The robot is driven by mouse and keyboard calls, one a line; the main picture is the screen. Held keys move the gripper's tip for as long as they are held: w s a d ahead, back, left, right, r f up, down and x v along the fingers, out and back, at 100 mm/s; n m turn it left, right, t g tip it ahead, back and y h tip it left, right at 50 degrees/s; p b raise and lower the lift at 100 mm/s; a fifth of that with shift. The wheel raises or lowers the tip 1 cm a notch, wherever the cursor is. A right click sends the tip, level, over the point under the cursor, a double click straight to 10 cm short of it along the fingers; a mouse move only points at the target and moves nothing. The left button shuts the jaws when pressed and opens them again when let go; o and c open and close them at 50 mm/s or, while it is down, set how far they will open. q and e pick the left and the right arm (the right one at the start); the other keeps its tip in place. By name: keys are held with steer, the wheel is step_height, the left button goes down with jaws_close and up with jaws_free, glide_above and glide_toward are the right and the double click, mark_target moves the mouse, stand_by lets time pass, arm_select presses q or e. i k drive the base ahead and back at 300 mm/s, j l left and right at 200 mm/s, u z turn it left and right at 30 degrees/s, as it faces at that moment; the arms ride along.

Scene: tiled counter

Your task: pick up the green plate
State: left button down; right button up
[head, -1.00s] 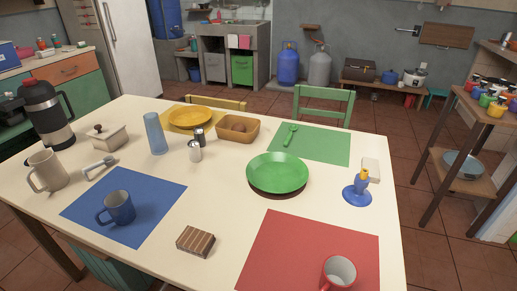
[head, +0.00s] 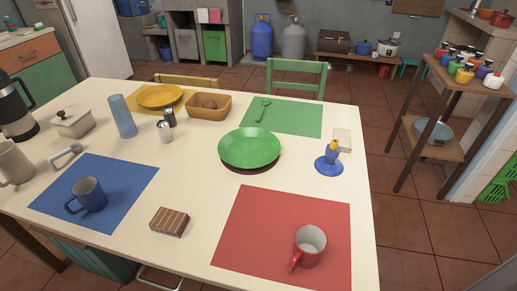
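The green plate (head: 249,147) is on the white table (head: 185,190), right of its middle. A dark reddish rim shows under the plate's front edge; I cannot tell if it is another plate or a shadow. Nothing covers the plate. Neither of my grippers shows in the head view.
Near the plate are a green placemat (head: 290,120), a blue candle holder (head: 329,160), a wooden basket (head: 208,106) and a red placemat (head: 283,235) with a red mug (head: 309,246). A striped block (head: 169,222) and blue mug (head: 87,195) are front left.

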mark_target(247, 148)
steer(key=j+z, duration=0.45)
steer(key=j, duration=1.55)
